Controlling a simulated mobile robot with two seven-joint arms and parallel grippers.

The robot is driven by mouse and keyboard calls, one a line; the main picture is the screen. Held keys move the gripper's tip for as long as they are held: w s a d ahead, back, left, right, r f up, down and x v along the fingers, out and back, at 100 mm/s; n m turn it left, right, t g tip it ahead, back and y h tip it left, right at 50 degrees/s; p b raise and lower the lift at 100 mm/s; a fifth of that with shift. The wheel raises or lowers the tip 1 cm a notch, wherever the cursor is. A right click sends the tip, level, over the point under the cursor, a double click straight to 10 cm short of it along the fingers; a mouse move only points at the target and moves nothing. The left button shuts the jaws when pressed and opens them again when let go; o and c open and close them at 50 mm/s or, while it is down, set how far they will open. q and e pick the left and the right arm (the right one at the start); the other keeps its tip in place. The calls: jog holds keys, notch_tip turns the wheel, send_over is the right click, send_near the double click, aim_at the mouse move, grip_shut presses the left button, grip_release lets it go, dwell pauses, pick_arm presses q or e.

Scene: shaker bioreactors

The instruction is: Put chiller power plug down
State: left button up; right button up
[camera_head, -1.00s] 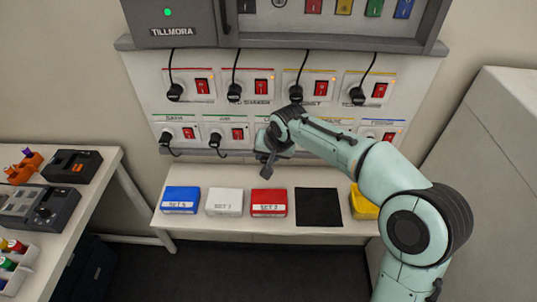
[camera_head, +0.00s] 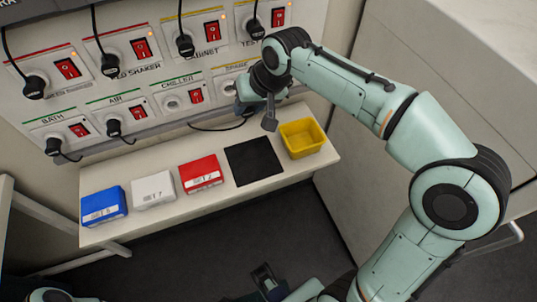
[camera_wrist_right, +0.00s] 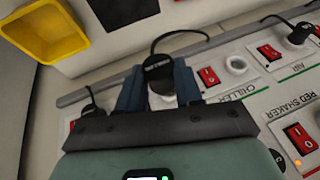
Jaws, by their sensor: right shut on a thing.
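The black chiller power plug (camera_wrist_right: 158,68) is between the blue-grey fingers of my right gripper (camera_wrist_right: 158,90), which is shut on it. Its black cable (camera_wrist_right: 180,33) loops away and also shows along the shelf in the head view (camera_head: 222,127). The chiller socket (camera_head: 172,102) is bare; it also shows in the wrist view (camera_wrist_right: 236,65) beside the gripper. In the head view my right gripper (camera_head: 252,100) is in front of the panel's lower row, and the arm hides the plug. A dark part of my left gripper (camera_head: 265,278) shows at the bottom edge; its jaws are unclear.
A flat black mat (camera_head: 253,161) lies on the shelf between a red box (camera_head: 201,173) and a yellow bin (camera_head: 302,138). White (camera_head: 153,190) and blue (camera_head: 104,206) boxes stand further left. Other plugs with hanging cables fill several sockets on the panel.

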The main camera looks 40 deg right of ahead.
jog(key=shift+s+d, duration=0.15)
pick_arm(q)
jog(key=f+b, duration=0.1)
jog(key=b, duration=0.1)
jog(key=w+f+b, duration=0.1)
jog(key=f, duration=0.1)
jog(key=shift+w+d+f+t+b, duration=0.1)
jog(key=shift+w+f+t+b, duration=0.05)
jog(key=shift+t+b, duration=0.2)
pick_arm(e)
notch_tip(320, 180, down, 20)
jog(key=shift+s+r, duration=0.1)
pick_arm(q)
jog(key=shift+w+f+b, duration=0.2)
jog(key=shift+f+b, duration=0.2)
jog(key=shift+b, duration=0.2)
pick_arm(e)
jog(key=shift+f, duration=0.6)
jog(key=o, duration=1.1)
jog(key=shift+c, duration=0.2)
pick_arm(q)
jog(key=shift+r, duration=0.1)
pick_arm(e)
jog(key=shift+r, duration=0.15)
